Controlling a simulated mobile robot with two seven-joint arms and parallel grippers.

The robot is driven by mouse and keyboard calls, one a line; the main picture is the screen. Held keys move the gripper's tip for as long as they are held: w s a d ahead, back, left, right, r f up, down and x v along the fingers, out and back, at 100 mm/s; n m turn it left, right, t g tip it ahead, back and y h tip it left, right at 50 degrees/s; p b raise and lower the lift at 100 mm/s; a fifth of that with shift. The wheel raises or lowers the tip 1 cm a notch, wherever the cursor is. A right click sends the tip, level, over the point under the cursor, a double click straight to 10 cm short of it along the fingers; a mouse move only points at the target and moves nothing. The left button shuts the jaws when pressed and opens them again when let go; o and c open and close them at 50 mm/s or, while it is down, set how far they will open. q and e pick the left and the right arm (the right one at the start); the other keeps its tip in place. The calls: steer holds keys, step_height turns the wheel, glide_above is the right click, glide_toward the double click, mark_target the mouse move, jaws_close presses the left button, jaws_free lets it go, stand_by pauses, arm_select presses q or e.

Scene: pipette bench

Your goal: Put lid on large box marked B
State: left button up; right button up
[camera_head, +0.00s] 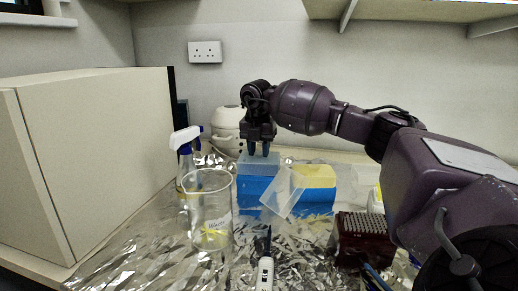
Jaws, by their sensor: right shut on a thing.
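My right gripper (258,151) points straight down at the back middle of the bench, its two fingers a little apart. It is shut on a clear bluish lid (259,164), whose top edge is at the fingertips. The lid is over a blue box (254,190), upright; whether it is fully seated I cannot tell. To the right stands a second blue box (318,200) with a yellow top (314,176). A clear lid or cover (284,194) is tilted at its left side. No B mark is readable on either box. My left gripper is not in view.
A glass beaker (211,213) stands front left of the boxes, with a spray bottle (185,157) behind it. A pipette (265,268) is in front, and a dark red tip rack (362,238) is to the right. Crumpled foil (140,243) covers the bench. A shelf hangs above.

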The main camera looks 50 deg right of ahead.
mark_target(257, 155)
stand_by(0.4)
steer(key=o, duration=1)
step_height(257, 155, up, 11)
steer(key=a+p, duration=0.1)
steer(key=shift+s+a+f+p, duration=0.15)
steer(key=shift+s+f+p, duration=0.1)
steer(key=shift+p, duration=0.1)
